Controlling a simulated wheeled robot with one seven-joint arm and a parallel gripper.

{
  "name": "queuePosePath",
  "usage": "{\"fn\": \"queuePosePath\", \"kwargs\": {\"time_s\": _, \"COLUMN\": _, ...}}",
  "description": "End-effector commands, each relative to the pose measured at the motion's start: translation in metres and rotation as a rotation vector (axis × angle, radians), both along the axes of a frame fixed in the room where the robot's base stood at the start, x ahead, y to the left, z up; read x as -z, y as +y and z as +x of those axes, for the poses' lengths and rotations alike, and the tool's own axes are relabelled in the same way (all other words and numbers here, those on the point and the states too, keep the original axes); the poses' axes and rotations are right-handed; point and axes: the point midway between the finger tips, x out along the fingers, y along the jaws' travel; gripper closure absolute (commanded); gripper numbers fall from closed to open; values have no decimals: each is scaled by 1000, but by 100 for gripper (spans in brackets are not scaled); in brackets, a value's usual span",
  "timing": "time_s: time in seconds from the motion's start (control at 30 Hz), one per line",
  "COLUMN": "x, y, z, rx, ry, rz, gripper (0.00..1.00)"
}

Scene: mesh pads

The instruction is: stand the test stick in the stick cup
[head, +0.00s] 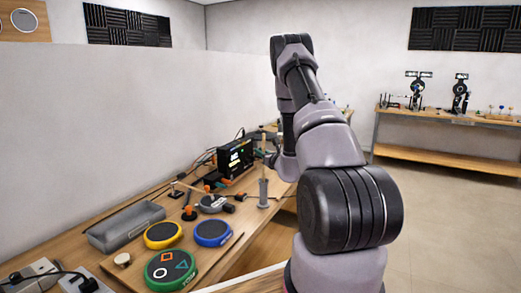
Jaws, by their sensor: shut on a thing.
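A grey upright cylinder that looks like the stick cup (263,193) stands on the workbench near its right edge. A thin, light tan stick, which looks like the test stick (263,142), shows upright above the cup. My gripper (268,160) is small and partly hidden at the end of my arm, just above the cup. It is shut on the stick. The stick's lower end is hard to make out, so I cannot tell whether it is inside the cup or above it.
A yellow pad (163,235), a blue pad (213,233) and a green pad with shapes (171,270) lie at the front. A grey tray (126,226) sits left. A black display device (236,158) with cables stands behind the cup.

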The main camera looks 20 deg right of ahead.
Motion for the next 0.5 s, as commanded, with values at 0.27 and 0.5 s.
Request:
{"fn": "queuePosePath", "kwargs": {"time_s": 0.27, "x": 1, "y": 0, "z": 0, "rx": 0, "ry": 0, "rz": 0, "gripper": 100}}
{"fn": "queuePosePath", "kwargs": {"time_s": 0.5, "x": 1, "y": 0, "z": 0, "rx": 0, "ry": 0, "rz": 0, "gripper": 49}}
